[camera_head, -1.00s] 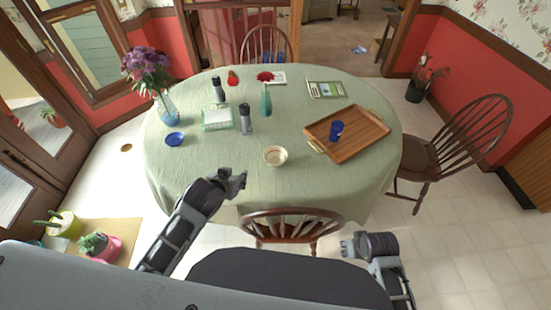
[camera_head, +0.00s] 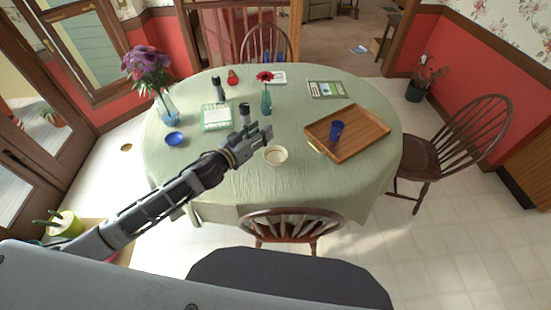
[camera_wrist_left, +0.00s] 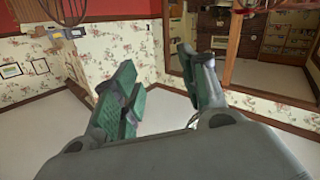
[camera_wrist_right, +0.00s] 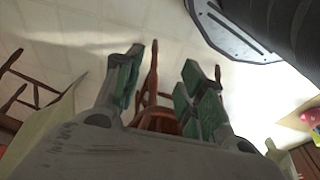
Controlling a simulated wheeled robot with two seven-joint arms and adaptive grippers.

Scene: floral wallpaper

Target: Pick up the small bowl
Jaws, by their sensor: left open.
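A small cream bowl (camera_head: 275,156) stands on the near middle of the green-clothed table (camera_head: 215,175). A small blue bowl (camera_head: 174,138) stands at the table's left side. My left gripper (camera_head: 265,134) is open and empty, just above and left of the cream bowl in the head view; whether it touches anything is hard to tell. Its fingers also show apart in the left wrist view (camera_wrist_left: 163,78), with walls and floor behind them and no bowl. My right gripper (camera_wrist_right: 163,82) is open and empty in the right wrist view, over floor and a chair. It is outside the head view.
A wooden tray (camera_head: 372,142) with a blue cup (camera_head: 336,130) lies right of the cream bowl. A dark shaker (camera_head: 245,113) and a teal vase (camera_head: 266,98) with a red flower stand behind my left gripper. A chair (camera_head: 290,228) stands at the near table edge.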

